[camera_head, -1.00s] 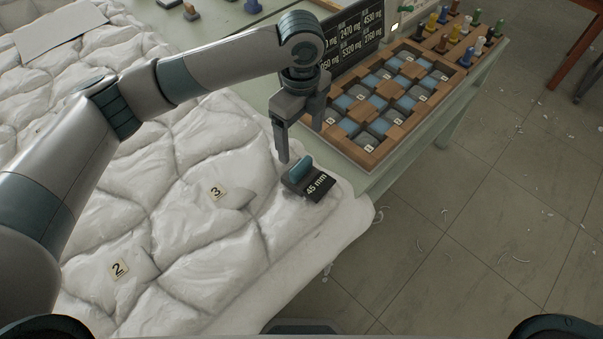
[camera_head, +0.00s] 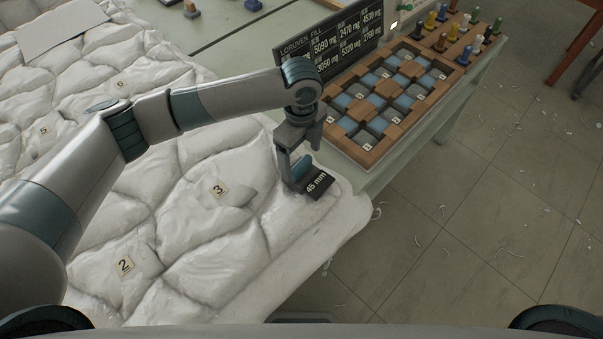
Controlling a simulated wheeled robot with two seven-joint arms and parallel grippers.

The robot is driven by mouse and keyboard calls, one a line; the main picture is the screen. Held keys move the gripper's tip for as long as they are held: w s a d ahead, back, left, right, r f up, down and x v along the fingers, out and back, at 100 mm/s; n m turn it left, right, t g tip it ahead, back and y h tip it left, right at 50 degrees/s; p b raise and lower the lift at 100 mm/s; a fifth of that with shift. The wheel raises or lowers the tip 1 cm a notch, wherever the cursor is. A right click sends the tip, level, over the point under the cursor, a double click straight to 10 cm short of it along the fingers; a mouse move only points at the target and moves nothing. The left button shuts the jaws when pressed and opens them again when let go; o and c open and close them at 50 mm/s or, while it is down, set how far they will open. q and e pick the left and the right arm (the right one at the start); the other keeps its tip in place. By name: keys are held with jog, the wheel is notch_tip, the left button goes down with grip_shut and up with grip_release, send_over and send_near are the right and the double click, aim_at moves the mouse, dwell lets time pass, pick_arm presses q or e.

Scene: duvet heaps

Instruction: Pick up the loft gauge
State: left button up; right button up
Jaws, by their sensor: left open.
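The loft gauge (camera_head: 318,184) is a dark plate marked "45 mm" with a teal handle. It lies on the white quilted duvet (camera_head: 215,240), near its right corner. My left gripper (camera_head: 297,162) is right over the gauge, pointing down. Its jaws are open, with one finger down at the left of the teal handle. The other finger is mostly hidden, so I cannot tell whether either touches the handle. My right gripper is not in view.
A wooden tray (camera_head: 366,158) with blue and grey cells stands on the pale green table behind the gauge. A dark number board (camera_head: 335,45) stands at its back left. Several coloured pegs (camera_head: 441,13) stand in a rack. Number tags (camera_head: 219,190) lie on the duvet.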

aim_at(302, 163)
pick_arm(q)
jog(key=shift+f+p, duration=0.3)
jog(key=shift+p, duration=0.05)
notch_tip(302, 163, down, 3)
jog(key=shift+p, duration=0.75)
jog(key=shift+w+f, duration=0.1)
jog(key=shift+f, duration=0.45)
jog(key=shift+d+r, duration=0.1)
jog(key=c, duration=1.6)
jog(key=shift+c, duration=0.2)
